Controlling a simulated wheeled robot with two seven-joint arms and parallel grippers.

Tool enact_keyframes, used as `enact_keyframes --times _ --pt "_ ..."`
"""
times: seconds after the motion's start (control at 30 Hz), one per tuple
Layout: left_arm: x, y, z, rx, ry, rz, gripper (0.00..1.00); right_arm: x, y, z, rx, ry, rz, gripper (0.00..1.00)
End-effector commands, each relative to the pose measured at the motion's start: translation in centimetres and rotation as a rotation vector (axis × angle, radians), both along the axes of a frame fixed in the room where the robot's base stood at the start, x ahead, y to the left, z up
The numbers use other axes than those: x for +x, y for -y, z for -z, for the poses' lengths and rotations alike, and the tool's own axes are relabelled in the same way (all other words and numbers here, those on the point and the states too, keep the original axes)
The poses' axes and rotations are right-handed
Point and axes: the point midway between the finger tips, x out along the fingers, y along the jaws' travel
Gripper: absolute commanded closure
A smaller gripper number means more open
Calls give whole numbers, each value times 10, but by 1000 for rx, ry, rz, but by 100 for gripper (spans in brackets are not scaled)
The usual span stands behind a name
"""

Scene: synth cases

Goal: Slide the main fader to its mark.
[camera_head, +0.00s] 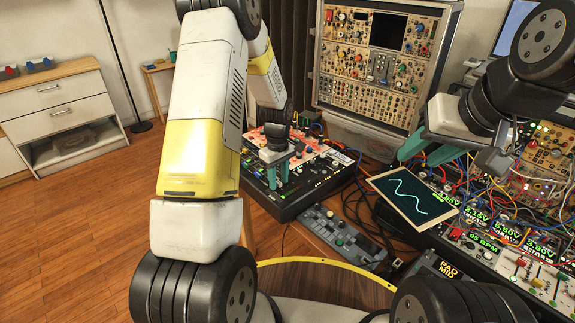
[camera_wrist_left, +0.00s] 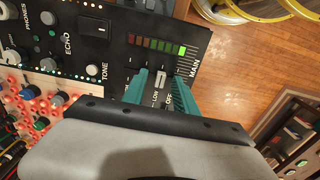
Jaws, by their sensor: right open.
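A black mixer (camera_head: 310,190) lies on the table in the head view. My left gripper (camera_head: 279,174) points down over its panel. In the left wrist view, the teal fingers of my left gripper (camera_wrist_left: 161,80) stand apart, on either side of a small pale fader cap (camera_wrist_left: 160,77), with gaps visible beside it. I cannot make out the mark; the lower slot is hidden by the gripper.
The tablet (camera_head: 413,198) shows a wave. A small grey controller (camera_head: 343,235) lies in front of the mixer. Modules with several patch cables (camera_head: 500,215) fill the right side. A tall synth rack (camera_head: 375,60) stands behind. Wooden floor (camera_head: 75,225) is clear at left.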

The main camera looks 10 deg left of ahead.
Motion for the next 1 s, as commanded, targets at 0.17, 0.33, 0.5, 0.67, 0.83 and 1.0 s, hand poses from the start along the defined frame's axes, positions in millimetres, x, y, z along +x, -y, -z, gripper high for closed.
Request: enact_keyframes --times 0.17,0.33,0.5,0.67,0.83,1.0 --pt "0 0 1 0 0 0 65 0 0 0 0 0 0 59" --pt "0 0 1 0 0 0 85 0 0 0 0 0 0 59" --pt "0 0 1 0 0 0 100 0 0 0 0 0 0 59" --pt "0 0 1 0 0 0 100 0 0 0 0 0 0 59" --pt "0 0 1 0 0 0 100 0 0 0 0 0 0 59" --pt "0 0 1 -1 1 0 100 0 0 0 0 0 0 59"
